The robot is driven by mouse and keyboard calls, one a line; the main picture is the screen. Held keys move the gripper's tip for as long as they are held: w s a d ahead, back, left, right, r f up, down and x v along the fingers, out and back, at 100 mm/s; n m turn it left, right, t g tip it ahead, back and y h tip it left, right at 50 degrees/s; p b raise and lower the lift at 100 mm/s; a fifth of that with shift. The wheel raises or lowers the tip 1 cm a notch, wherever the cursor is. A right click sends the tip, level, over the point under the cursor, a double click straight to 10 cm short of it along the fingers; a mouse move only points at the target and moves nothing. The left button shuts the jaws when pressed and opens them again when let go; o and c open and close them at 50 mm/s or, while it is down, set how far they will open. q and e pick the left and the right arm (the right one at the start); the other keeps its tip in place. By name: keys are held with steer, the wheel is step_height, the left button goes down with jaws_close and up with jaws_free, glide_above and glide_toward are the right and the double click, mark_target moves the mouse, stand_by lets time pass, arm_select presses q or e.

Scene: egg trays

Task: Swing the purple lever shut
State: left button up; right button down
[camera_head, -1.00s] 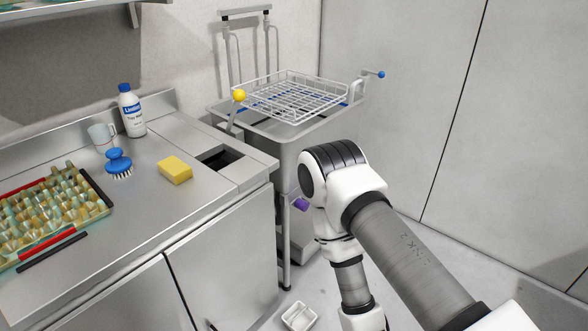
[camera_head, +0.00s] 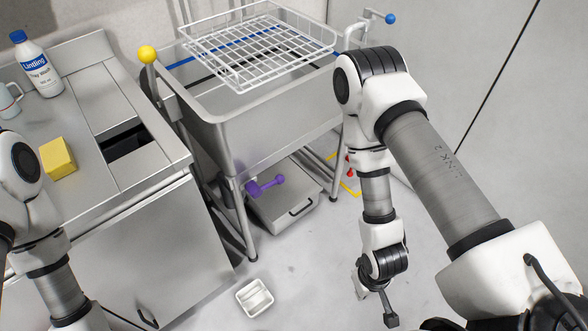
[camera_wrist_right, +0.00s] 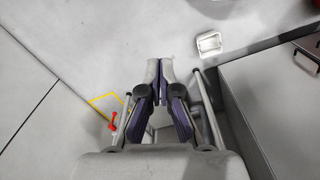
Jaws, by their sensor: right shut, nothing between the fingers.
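I cannot make out the lever in that view. My left arm shows at the left edge of the head view, but its gripper is out of frame.
A small white tray (camera_head: 255,298) lies on the floor. The steel counter (camera_head: 150,180) with a yellow sponge (camera_head: 58,158) stands left. A wire rack (camera_head: 262,45) rests on the basin. A red handle (camera_head: 348,164) and yellow floor marking are behind my right arm.

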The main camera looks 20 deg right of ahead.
steer(key=w+a+f+t+y+b, duration=0.1)
steer(key=w+f+t+y+b, duration=0.15)
steer(key=w+b, duration=0.55)
steer(key=w+f+t+y+b, duration=0.1)
steer(key=w+f+t+b, duration=0.25)
steer(key=w, duration=0.95)
steer(key=w+d+r+n+t+y+b, duration=0.1)
steer(key=w+r+b, duration=0.3)
steer(key=w, duration=0.4)
steer(key=w+d+r+n+t+y+b, duration=0.1)
steer(key=w+r+b, duration=0.3)
steer(key=w, duration=0.4)
steer(key=shift+d+r+t+y+b, duration=0.35)
steer(key=shift+d+t+y, duration=0.2)
steer(key=shift+d+t, duration=0.35)
steer(key=shift+f, duration=0.1)
